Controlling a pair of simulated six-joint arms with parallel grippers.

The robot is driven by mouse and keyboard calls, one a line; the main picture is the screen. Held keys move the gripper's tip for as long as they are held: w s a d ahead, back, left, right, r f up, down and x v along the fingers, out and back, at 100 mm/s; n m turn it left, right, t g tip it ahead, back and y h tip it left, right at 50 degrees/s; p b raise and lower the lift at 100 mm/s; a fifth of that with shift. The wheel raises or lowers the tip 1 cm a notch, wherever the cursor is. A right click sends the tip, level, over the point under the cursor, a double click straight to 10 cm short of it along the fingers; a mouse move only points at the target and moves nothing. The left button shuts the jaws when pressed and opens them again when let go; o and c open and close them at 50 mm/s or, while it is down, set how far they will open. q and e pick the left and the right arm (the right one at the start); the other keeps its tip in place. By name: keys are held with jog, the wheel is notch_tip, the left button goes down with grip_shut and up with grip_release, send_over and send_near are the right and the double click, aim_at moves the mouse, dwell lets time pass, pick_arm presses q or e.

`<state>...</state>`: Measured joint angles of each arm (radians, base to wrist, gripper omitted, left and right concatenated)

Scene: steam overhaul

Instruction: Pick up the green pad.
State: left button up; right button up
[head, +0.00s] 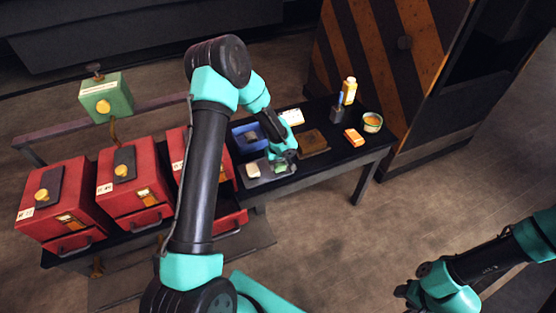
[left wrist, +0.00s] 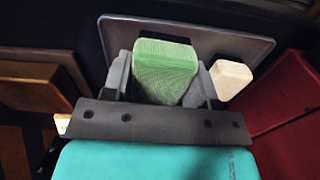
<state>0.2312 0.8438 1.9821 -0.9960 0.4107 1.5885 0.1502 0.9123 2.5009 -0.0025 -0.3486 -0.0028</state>
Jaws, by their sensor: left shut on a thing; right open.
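The green pad (left wrist: 166,68) is a ribbed green block between the two fingers of my left gripper (left wrist: 164,85) in the left wrist view. The fingers are shut on its sides. A grey tray (left wrist: 235,44) lies under or behind it; I cannot tell whether the pad touches it. In the head view my left gripper (head: 284,157) is over the tray, and a little of the pad (head: 281,167) shows below it. My right gripper (head: 411,292) is at the lower right, away from the table, open and empty.
A white block (head: 253,171) sits on the tray left of the pad. A blue bin (head: 243,143), a brown board (head: 314,142), an orange block (head: 353,137), a round tin (head: 372,122) and a yellow bottle (head: 349,90) stand on the black table. Red boxes (head: 133,181) stand at left.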

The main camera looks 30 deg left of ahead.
pick_arm(q)
jog(key=s+d+r, duration=0.1)
jog(key=s+d, duration=0.5)
jog(key=s, duration=0.4)
jog(key=shift+s+d, duration=0.2)
jog(key=shift+s, duration=0.05)
jog(key=shift+r, duration=0.1)
